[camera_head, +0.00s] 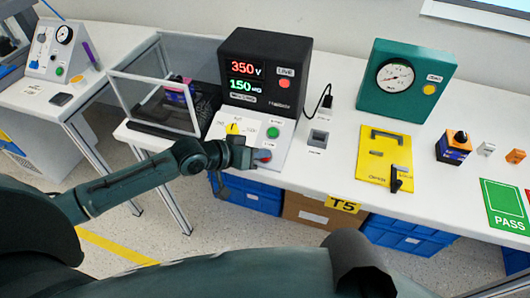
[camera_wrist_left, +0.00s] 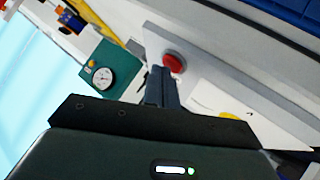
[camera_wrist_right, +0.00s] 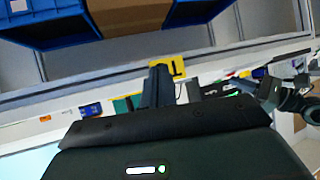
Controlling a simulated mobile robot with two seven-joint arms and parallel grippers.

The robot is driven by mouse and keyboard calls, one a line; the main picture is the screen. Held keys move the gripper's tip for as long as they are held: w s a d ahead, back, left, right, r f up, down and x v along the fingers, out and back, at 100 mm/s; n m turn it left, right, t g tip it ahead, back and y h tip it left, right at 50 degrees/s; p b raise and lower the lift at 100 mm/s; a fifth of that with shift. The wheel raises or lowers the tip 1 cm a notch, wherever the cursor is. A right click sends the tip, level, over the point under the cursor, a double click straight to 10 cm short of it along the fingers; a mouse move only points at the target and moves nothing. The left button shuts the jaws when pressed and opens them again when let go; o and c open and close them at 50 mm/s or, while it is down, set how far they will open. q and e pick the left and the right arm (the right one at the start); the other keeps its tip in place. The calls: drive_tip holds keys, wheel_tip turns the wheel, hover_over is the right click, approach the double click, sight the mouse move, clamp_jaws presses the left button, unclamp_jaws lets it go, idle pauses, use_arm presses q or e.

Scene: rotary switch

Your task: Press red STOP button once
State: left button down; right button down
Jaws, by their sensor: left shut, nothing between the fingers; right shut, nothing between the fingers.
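The red STOP button (camera_head: 266,155) is on the white sloped panel below the black meter, largely covered by my left gripper (camera_head: 258,158) in the head view. In the left wrist view the red button (camera_wrist_left: 174,62) shows clearly, right at the tips of my shut left gripper (camera_wrist_left: 161,78). I cannot tell whether the tips touch it. My left gripper holds nothing. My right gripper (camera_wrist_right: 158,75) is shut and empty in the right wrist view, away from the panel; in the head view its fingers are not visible.
The panel also has a green button (camera_head: 273,132) and a yellow rotary knob (camera_head: 232,128). The black meter (camera_head: 265,72) reads 350 V and 150. A clear-walled box (camera_head: 157,103) stands left of the panel. A grey socket (camera_head: 318,139) and yellow plate (camera_head: 372,158) lie to the right.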

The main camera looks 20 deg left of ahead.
use_arm(q)
drive_tip(key=shift+s+r+p, duration=0.2)
drive_tip(key=shift+r+p, duration=0.4)
drive_tip(key=shift+r, duration=0.05)
use_arm(e)
drive_tip(key=shift+r, duration=0.85)
drive_tip(key=shift+f, duration=0.1)
use_arm(q)
drive_tip(key=shift+s+r+p, duration=0.1)
drive_tip(key=shift+r+p, duration=0.5)
drive_tip(key=shift+p, duration=0.15)
drive_tip(key=shift+s+r+p, duration=0.15)
drive_tip(key=shift+r+p, duration=0.25)
drive_tip(key=shift+p, duration=0.1)
drive_tip(key=r+p, duration=0.1)
drive_tip(key=s+r+p, duration=0.1)
drive_tip(key=p, duration=0.1)
drive_tip(key=shift+r, duration=0.3)
use_arm(e)
drive_tip(key=shift+s+d+m+g+h, duration=0.15)
drive_tip(key=shift+s+d+g+h, duration=0.15)
drive_tip(key=shift+d, duration=0.3)
drive_tip(key=shift+s+d+m+g+h, duration=0.2)
drive_tip(key=shift+d+g+h, duration=0.15)
drive_tip(key=shift+d, duration=0.2)
